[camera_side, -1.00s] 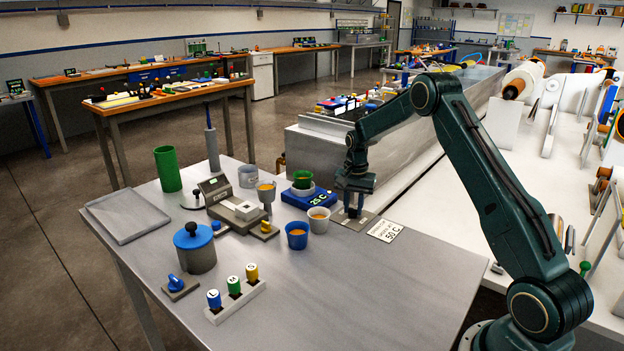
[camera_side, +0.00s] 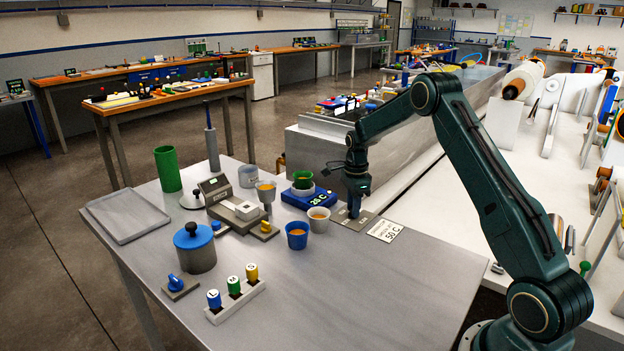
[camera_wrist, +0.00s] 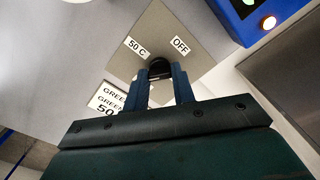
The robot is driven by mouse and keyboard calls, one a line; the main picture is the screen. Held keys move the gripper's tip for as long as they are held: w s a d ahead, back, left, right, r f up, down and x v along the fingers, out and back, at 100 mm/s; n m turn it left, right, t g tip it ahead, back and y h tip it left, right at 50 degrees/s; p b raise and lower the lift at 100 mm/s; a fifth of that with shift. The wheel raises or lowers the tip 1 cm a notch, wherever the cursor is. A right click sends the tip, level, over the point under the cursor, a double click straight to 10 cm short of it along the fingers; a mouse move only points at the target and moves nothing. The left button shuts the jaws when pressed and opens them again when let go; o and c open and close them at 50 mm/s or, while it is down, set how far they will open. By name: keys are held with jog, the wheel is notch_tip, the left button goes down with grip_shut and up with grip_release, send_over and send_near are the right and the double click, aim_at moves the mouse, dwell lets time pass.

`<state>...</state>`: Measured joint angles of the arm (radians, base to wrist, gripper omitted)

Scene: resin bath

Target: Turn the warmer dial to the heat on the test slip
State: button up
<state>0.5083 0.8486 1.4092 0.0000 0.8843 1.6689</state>
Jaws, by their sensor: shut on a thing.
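The dial is a dark knob (camera_wrist: 160,66) on a grey plate (camera_wrist: 185,28) with the labels "50 C" and "OFF". My gripper (camera_wrist: 161,78) is shut on the dial, one finger on each side; it points down over the same plate (camera_side: 340,219) in the side view (camera_side: 354,211). Which mark the dial points to is hidden. The test slip (camera_side: 385,231) lies right of the plate and reads "50 C". In the wrist view the slip (camera_wrist: 108,100) is partly behind a finger.
A white cup (camera_side: 318,221) and a blue cup (camera_side: 297,238) stand left of the plate. A grey pot (camera_side: 194,253) with a blue lid, a colored bottle rack (camera_side: 236,301) and a tray (camera_side: 126,214) stand farther left. The front right of the table is clear.

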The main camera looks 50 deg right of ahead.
jog(key=m, duration=0.5)
jog(key=shift+m, duration=0.3)
jog(key=m, duration=0.5)
jog(key=shift+r, duration=0.1)
jog(key=shift+m, duration=0.3)
jog(key=o, duration=1)
notch_tip(320, 180, up, 14)
jog(key=shift+f, duration=0.1)
